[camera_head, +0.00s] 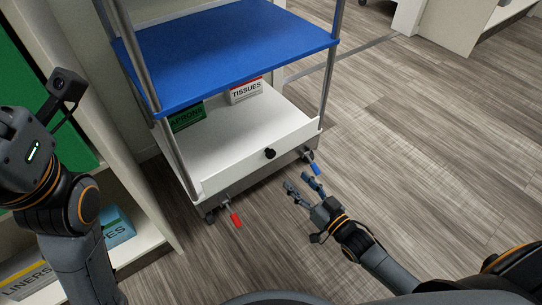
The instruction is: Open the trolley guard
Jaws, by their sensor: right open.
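The trolley (220,47) has a blue top shelf and grey posts, and stands in the middle of the view. A white front panel with a black knob (270,153) runs along its low shelf; I take this panel to be the guard, and it looks upright. A red-tipped lever (235,219) sticks out under the panel's left part, and a blue-tipped lever (314,169) under its right end. My right gripper (298,182) is open and empty, its fingers pointing toward the trolley, just below the blue lever and apparently apart from it. My left gripper's fingers are outside the view.
A green box (188,117) and a tissues box (246,90) stand on the low shelf. A shelving unit (152,237) with boxes stands close on the left, behind my left arm. The wooden floor (430,150) to the right is clear.

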